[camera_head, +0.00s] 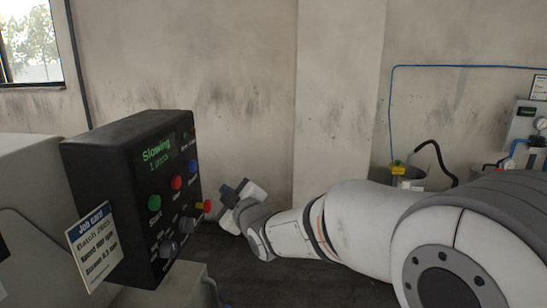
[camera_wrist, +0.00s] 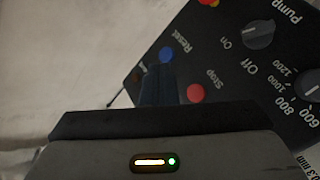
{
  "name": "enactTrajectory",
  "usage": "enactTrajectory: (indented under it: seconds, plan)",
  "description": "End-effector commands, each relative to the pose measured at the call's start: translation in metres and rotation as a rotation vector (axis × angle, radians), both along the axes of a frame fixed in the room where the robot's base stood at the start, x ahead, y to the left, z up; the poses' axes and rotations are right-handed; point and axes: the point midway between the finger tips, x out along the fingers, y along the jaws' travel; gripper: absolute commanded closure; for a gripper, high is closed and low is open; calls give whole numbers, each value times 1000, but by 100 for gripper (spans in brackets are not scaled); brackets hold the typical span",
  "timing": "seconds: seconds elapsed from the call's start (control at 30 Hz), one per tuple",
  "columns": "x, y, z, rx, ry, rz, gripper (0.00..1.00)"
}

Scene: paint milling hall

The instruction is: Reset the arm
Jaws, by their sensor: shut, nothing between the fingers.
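A black control box (camera_head: 125,185) stands at the left in the head view, its screen reading "Slowing". Its face carries a green Start button (camera_head: 154,202), a red Stop button (camera_head: 176,182) and a blue button. In the wrist view the blue button (camera_wrist: 167,55), labelled Reset, lies right at the tips of my gripper (camera_wrist: 160,70). I cannot tell whether they touch. The Stop button (camera_wrist: 195,93) is just beside the fingers. In the head view my gripper (camera_head: 227,190) is in front of the panel face. The fingers are shut and empty.
A red emergency knob (camera_head: 206,206) on yellow sticks out from the panel. Grey dials, including the Pump switch (camera_wrist: 258,34), share the face. A job card (camera_head: 93,246) is fixed to the box. A container with a yellow tag (camera_head: 398,169) stands at the right by the wall.

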Motion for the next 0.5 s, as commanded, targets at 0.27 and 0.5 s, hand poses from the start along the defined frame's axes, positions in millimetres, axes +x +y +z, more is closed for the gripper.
enactTrajectory:
  seconds: [0.27,0.5]
  plan:
    - [-40,-156,-56,22,535,-371,100]
    - [-145,-261,-107,129,1009,-730,100]
